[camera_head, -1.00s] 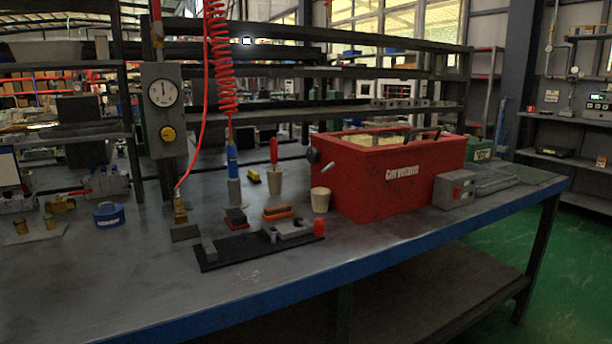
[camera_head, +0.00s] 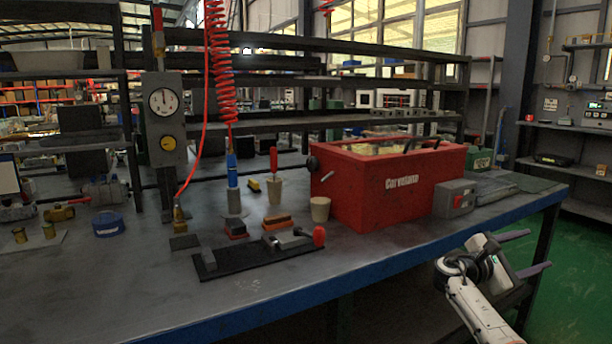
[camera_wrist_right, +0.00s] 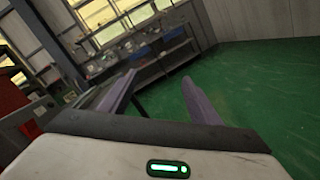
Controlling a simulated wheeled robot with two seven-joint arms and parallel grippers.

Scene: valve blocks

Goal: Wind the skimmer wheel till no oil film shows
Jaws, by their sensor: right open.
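The red tank (camera_head: 405,185) stands on the bench, right of centre, with white lettering on its front. A dark round wheel (camera_head: 312,163) with a pale crank handle (camera_head: 328,174) sticks out from its left side. The open top shows a pale yellowish surface (camera_head: 385,147); I cannot tell how much of it is oil film. My right gripper (camera_head: 526,252) is open and empty beyond the bench's front right edge, well apart from the tank. Its two purple fingers also show spread in the right wrist view (camera_wrist_right: 160,95). My left gripper is not in view.
A grey box with a red button (camera_head: 456,199) sits right of the tank. A beige cup (camera_head: 320,209) stands close below the wheel. A clamp with a red knob (camera_head: 319,237) lies on a black plate (camera_head: 215,266). The bench's blue front edge (camera_head: 330,287) is clear.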

